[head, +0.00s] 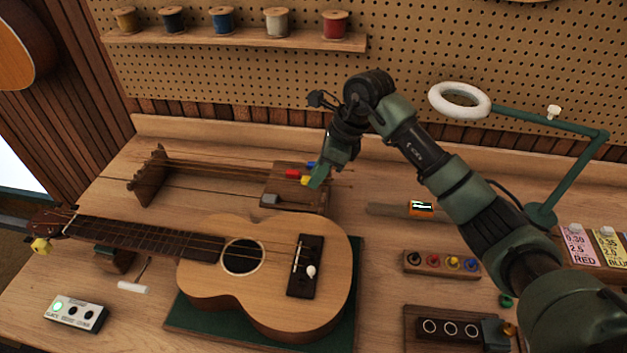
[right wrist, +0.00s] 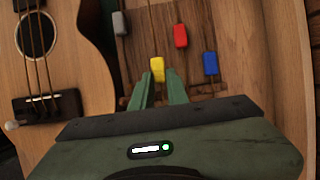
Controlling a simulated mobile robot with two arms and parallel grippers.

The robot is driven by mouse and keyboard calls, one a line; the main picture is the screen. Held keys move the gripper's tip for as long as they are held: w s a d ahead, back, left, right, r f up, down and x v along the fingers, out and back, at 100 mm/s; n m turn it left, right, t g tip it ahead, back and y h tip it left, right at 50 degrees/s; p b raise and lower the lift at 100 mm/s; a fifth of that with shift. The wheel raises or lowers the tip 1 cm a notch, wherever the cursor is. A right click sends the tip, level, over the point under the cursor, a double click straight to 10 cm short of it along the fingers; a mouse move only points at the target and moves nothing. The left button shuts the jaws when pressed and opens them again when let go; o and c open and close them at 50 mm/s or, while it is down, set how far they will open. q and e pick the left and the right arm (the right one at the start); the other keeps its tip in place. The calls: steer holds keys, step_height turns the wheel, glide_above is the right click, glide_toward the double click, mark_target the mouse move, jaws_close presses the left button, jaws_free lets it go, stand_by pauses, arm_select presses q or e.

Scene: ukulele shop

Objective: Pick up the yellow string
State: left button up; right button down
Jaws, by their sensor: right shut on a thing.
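The yellow string shows by its yellow tag (head: 306,180) at the right end of a wooden string rack (head: 152,182) behind the ukulele. In the right wrist view the yellow tag (right wrist: 157,68) sits at the tips of my right gripper (right wrist: 160,78), whose fingers are shut on it. In the head view my right gripper (head: 316,178) reaches down to the tag from above. The string's thin strand runs back along the rack. A red tag (head: 292,174), a blue tag (head: 311,165) and a grey tag (head: 270,199) are close by. My left gripper is not in view.
A ukulele (head: 215,290) lies on a green mat (head: 345,330) in front of the rack. A small peg block (head: 441,265), a lamp (head: 545,214) and a tuner box (head: 76,313) stand on the bench. Spools (head: 276,22) line a shelf (head: 240,41).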

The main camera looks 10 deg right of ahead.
step_height(320, 180, up, 23)
steer(key=shift+p, duration=0.3)
stand_by(0.6)
